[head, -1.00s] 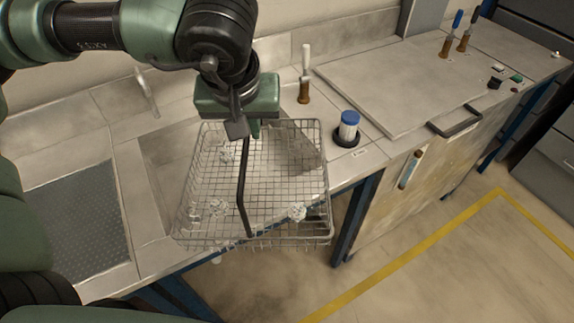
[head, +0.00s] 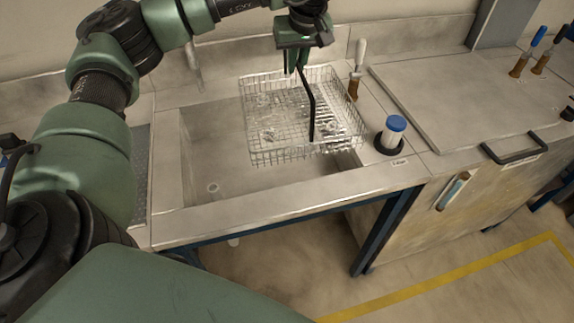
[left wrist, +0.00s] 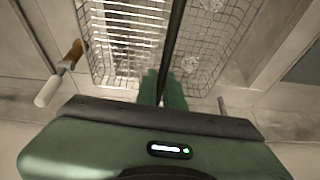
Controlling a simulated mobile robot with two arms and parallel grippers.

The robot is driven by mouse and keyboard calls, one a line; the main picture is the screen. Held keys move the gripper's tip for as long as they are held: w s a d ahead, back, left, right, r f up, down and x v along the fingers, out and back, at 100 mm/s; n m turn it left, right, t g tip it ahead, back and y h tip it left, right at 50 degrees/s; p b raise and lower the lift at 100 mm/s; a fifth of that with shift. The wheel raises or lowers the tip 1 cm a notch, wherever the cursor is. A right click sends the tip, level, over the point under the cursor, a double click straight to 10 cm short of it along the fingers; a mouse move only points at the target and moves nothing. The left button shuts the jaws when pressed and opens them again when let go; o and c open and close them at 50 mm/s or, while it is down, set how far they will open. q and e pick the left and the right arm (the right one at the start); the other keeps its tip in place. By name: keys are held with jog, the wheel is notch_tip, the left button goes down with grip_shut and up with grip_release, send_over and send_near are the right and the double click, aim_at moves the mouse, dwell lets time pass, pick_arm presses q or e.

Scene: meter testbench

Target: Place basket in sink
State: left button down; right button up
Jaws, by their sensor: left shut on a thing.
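The wire basket (head: 275,125) hangs from my left gripper (head: 298,68) over the right part of the sink (head: 205,165) in the head view. A dark handle arches over the basket, and the gripper is shut on it. Small clear objects lie inside the basket. In the left wrist view the fingers (left wrist: 162,92) close around the dark handle, with the basket (left wrist: 125,40) below them. The basket hides the right part of the sink basin; I cannot tell how high above its bottom it is. My right gripper is not in view.
A blue-capped container (head: 394,132) stands in a holder right of the basket. A white-handled tool (head: 358,65) stands behind it. A tap (head: 193,68) rises at the sink's back left.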

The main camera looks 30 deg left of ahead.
aim_at(287, 112)
pick_arm(q)
jog(key=shift+n, duration=0.4)
jog(key=s+p+x, duration=0.1)
jog(key=x, duration=0.4)
jog(key=s+d+f+p+x, duration=0.1)
jog(key=x, duration=0.5)
jog(key=s+x, duration=0.1)
jog(key=x, duration=0.4)
jog(key=shift+s+d+f+p, duration=0.1)
jog(key=shift+s+f+p, duration=0.1)
jog(key=shift+f+p, duration=0.6)
jog(key=shift+f, duration=2.05)
jog(key=c, duration=1.5)
grip_release()
jog(key=shift+s, duration=0.1)
jog(key=shift+r, duration=0.1)
jog(key=b+v, duration=0.1)
jog(key=v, duration=0.4)
jog(key=b+v, duration=0.2)
jog(key=v, duration=0.4)
jog(key=shift+d, duration=0.25)
jog(key=shift+r, duration=0.35)
